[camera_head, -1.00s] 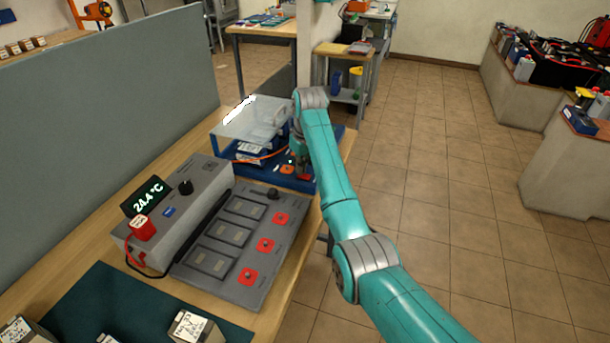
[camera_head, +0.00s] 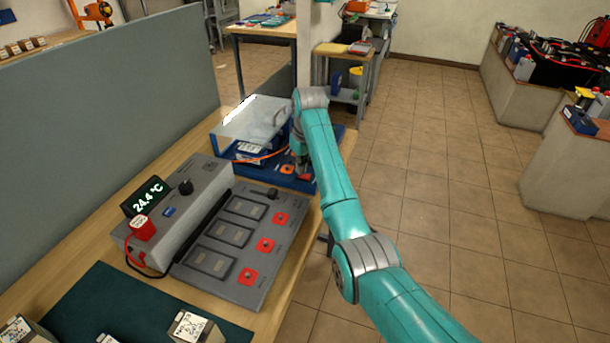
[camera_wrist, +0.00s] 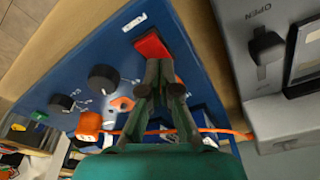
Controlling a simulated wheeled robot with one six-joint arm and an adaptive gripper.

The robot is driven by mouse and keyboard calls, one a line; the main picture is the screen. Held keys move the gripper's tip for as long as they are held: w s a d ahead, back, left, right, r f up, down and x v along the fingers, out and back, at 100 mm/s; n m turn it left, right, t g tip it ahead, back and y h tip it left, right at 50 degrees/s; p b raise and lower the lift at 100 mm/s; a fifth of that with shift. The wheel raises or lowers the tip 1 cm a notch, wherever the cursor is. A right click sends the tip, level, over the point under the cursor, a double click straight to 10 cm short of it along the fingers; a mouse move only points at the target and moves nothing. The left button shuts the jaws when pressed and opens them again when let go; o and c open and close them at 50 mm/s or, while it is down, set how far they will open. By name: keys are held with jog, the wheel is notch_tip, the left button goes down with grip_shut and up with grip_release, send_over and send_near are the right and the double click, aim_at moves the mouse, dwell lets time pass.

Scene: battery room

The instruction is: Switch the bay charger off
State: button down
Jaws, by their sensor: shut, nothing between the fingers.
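The blue bay charger (camera_head: 222,151) stands at the far end of the bench, under a clear lid (camera_head: 254,118) with a handle. In the wrist view its blue top panel (camera_wrist: 75,78) carries a red rocker switch (camera_wrist: 152,45), two black knobs (camera_wrist: 103,79) and an orange plug (camera_wrist: 89,124). My gripper (camera_wrist: 161,68) is shut and empty, with its fingertips just beside the red switch. I cannot tell whether they touch it, or which way the rocker is tipped. In the head view my arm hides part of the charger.
A grey panel (camera_head: 205,283) with several red switches and dark windows lies nearer on the bench. Beside it stands a grey unit (camera_head: 190,215) reading 24.4 °C. A grey partition (camera_head: 100,110) borders the bench at left. Open tiled floor (camera_head: 440,170) lies to the right.

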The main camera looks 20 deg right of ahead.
jog(key=shift+r, duration=3.05)
